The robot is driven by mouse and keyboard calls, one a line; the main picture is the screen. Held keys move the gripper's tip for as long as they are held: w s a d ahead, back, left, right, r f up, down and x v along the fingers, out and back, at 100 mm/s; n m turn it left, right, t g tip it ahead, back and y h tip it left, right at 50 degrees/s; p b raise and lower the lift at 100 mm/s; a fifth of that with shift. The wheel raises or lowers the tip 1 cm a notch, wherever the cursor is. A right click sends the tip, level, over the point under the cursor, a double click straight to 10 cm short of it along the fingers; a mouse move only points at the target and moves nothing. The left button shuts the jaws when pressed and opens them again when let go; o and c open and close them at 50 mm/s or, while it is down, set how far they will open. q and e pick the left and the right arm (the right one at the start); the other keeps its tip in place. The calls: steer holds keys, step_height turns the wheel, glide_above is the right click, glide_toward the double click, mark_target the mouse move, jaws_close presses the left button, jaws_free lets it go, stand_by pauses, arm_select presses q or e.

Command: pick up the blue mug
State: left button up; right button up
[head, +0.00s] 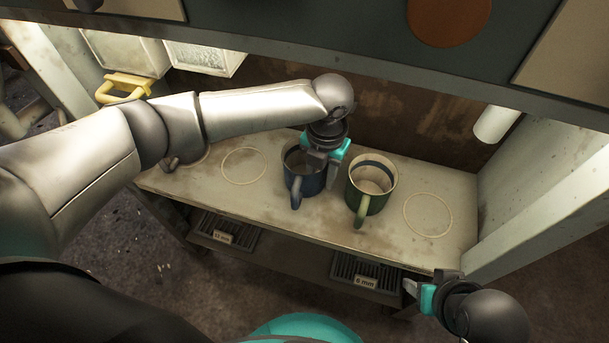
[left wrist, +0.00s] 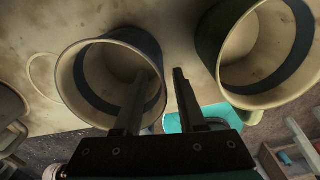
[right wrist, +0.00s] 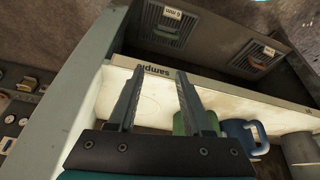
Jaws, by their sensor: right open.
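The blue mug (head: 311,186) stands upright on the shelf board, its handle towards the front. My left gripper (head: 324,158) is over its right rim, pointing down. In the left wrist view, the blue mug (left wrist: 82,97) shows its cream inside with a dark band. One finger of my left gripper (left wrist: 161,75) reaches into the mug and the other is outside, with the right wall between them and a gap showing. My right gripper (head: 417,291) is open and empty at the board's front right edge. The blue mug's handle (right wrist: 258,139) also shows in the right wrist view.
A green mug (head: 378,198) stands close right of the blue mug. A grey mug (head: 187,158) is partly hidden behind my left arm. Empty ring marks (head: 428,214) lie on the board. A panel (head: 340,40) overhangs the back, and a post bounds the right.

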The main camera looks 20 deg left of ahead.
arm_select(q)
steer(key=shift+f, duration=0.6)
jaws_close()
stand_by(1.2)
